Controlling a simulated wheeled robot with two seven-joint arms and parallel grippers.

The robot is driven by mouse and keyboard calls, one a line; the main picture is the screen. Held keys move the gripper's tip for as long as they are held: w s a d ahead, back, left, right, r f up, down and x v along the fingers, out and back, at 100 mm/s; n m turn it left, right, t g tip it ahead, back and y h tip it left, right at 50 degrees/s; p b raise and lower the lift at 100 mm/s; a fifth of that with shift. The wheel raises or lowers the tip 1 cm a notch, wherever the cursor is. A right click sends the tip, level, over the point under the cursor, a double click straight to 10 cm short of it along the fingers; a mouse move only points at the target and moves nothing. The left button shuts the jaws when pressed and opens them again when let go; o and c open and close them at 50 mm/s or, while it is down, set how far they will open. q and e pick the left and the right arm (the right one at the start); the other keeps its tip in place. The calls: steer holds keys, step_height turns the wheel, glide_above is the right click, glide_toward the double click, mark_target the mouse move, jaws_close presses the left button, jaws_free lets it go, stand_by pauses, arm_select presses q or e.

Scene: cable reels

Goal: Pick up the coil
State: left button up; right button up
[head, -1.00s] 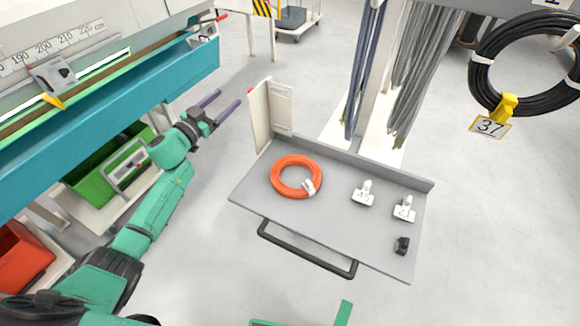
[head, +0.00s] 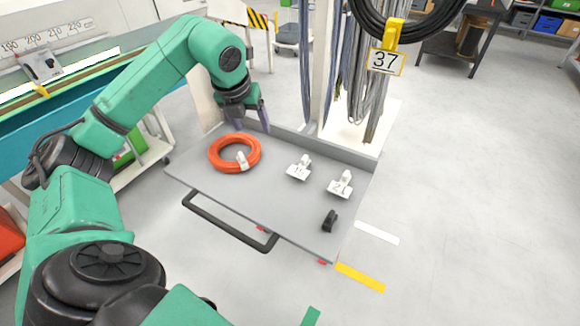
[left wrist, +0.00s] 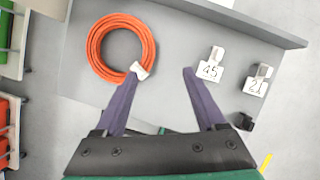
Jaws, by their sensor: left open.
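The coil (head: 214,153) is a ring of orange cable with a white tag, lying flat on the grey tray (head: 262,205) near its left end. It also shows in the left wrist view (left wrist: 93,50), at the upper left. My left gripper (head: 258,122) hangs over the tray's far side, behind and to the right of the coil. In the left wrist view its purple fingers (left wrist: 160,74) are spread and empty, with the left fingertip near the coil's white tag in the picture. I cannot tell the exact height above the tray. My right gripper is not in view.
Two white numbered tags, one (head: 299,168) and another (head: 341,184), stand on the tray right of the coil. A small black piece (head: 330,220) lies near the right end. A black cable coil with tag 37 (head: 385,62) hangs above the back right.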

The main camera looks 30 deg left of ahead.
arm_select(q)
glide_toward(255, 151)
steer(key=shift+w+a+f+p, duration=0.15)
steer(key=shift+a+f+p, duration=0.05)
steer(key=shift+f, duration=0.2)
steer(key=shift+w+a+f+p, duration=0.1)
steer(key=shift+a+f+p, duration=0.15)
steer(key=shift+f, duration=0.2)
steer(key=x, duration=0.3)
steer(key=p+x, duration=0.1)
steer(key=x, duration=0.3)
steer(key=shift+w+d+f, duration=0.2)
steer(key=shift+w+f, duration=0.05)
steer(key=shift+d+r, duration=0.1)
steer(key=c, duration=0.9)
jaws_close()
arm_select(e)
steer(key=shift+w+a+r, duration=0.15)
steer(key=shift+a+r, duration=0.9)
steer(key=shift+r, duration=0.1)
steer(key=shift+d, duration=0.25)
